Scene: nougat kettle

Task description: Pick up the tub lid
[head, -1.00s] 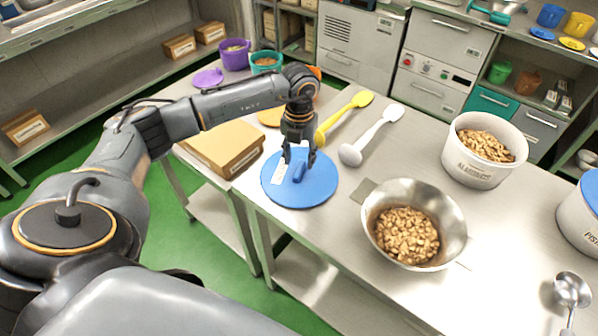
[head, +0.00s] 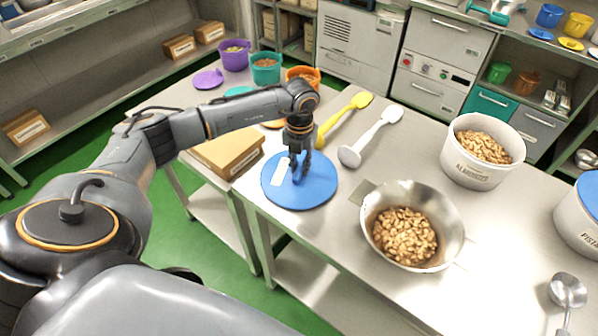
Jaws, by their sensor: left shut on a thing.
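The tub lid (head: 312,196) is a round blue disc with a white label and a raised blue handle in its middle. It lies flat at the near left edge of the steel table. My left gripper (head: 299,172) points down over the lid and is shut on its handle, which is largely hidden between the fingers. I cannot see any gap between the lid and the table. My right gripper is not in view.
A steel bowl of nuts (head: 450,225) and a white almond tub (head: 452,158) stand to the right. A cardboard box (head: 228,150) is left of the lid. A white spoon (head: 368,138) and a yellow spoon (head: 340,118) lie behind it. Table (head: 340,250) space is free between lid and bowl.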

